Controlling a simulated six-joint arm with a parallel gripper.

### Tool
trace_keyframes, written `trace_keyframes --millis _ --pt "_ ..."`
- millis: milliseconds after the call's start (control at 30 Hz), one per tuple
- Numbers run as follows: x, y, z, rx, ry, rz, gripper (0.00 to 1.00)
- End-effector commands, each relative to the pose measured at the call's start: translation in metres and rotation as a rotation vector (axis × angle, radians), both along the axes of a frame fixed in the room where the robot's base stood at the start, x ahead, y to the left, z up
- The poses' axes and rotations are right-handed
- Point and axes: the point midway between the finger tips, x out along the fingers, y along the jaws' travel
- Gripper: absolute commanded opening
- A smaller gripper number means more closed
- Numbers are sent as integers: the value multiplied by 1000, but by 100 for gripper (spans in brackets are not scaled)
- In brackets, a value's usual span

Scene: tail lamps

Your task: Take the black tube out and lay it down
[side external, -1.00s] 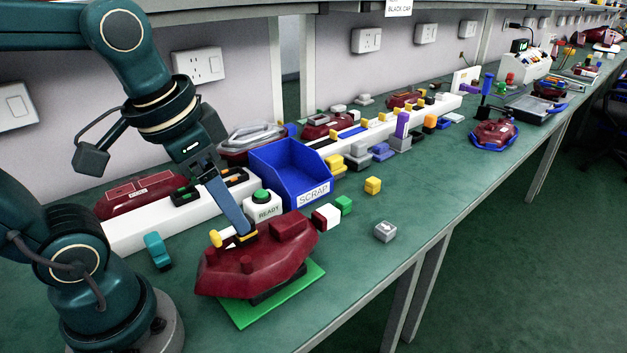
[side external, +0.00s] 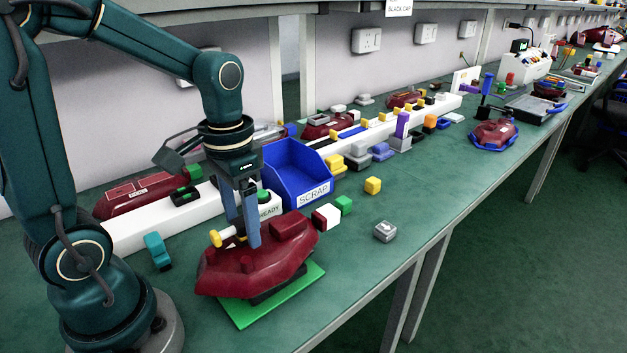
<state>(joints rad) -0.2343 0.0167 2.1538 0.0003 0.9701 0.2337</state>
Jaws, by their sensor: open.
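A dark red tail lamp (side external: 283,262) lies on a green mat (side external: 249,317) at the front of the bench. My gripper (side external: 243,232) points down over the lamp's upper left part, its two blue fingers open and apart. The fingertips are low, at or just above the lamp's top. A yellow peg (side external: 216,238) stands at the lamp's left edge, beside the fingers.
A blue SCRAP bin (side external: 312,193) stands behind the lamp, with the READY button box (side external: 270,206) beside it. Small blocks lie right of the lamp, including a grey one (side external: 385,231). A teal clip (side external: 157,250) lies left. The bench is clear at front right.

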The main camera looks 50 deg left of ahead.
Motion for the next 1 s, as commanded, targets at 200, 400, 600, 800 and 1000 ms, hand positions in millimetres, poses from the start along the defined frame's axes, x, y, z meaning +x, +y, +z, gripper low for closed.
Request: trace_keyframes --millis 200,400,600,800,1000 --pt "0 0 -3 0 0 0 72" --pt "0 0 -3 0 0 0 30" --pt "0 0 -3 0 -1 0 14" --pt "0 0 -3 0 -1 0 0" --pt "0 0 2 1 -3 0 0"
